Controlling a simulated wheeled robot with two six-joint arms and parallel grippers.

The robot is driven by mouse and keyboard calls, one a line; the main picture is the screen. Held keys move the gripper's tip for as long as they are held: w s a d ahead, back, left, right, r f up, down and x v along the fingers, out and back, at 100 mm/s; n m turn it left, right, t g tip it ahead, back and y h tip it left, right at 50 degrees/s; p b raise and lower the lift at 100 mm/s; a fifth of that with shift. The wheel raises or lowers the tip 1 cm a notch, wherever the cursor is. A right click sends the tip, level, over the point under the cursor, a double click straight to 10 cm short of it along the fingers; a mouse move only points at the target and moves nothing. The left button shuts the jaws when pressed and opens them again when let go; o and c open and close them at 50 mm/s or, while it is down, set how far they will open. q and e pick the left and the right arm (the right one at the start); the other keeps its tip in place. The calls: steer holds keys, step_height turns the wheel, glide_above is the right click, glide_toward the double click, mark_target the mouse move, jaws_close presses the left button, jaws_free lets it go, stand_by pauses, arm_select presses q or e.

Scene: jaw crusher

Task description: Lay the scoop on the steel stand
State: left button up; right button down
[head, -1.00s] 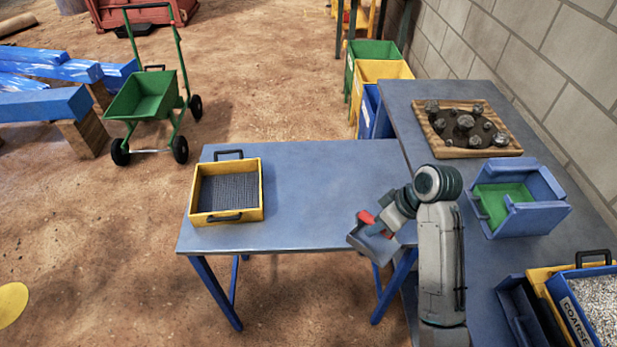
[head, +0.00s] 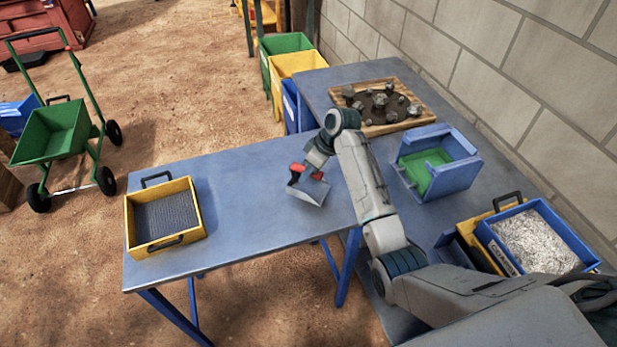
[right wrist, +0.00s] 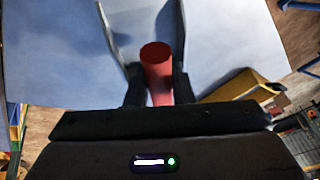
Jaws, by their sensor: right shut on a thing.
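The scoop, a grey metal pan (head: 309,193) with a red handle, is in my right gripper (head: 307,173). The jaws are shut on its red handle, which stands between the dark fingers in the right wrist view (right wrist: 158,68). The blue-grey stand (head: 245,205) on blue legs is below, and the scoop is over the right part of its top. I cannot tell whether the pan touches the surface or hangs just above it. My left gripper is out of view.
A yellow sieve tray (head: 129,228) stands at the stand's left end. The stand's middle is clear. The side bench on the right carries a wooden board with rocks (head: 427,117), a blue box with green inside (head: 463,178) and a blue bin of pale gravel (head: 538,243).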

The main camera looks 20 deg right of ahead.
mark_target(309, 189)
step_height(309, 189, down, 2)
steer(key=shift+s+f+p, duration=0.1)
steer(key=shift+p, duration=0.45)
steer(key=shift+f, duration=0.5)
steer(key=shift+f, duration=0.1)
steer(key=c, duration=1.3)
jaws_free()
steer(key=shift+o, duration=0.2)
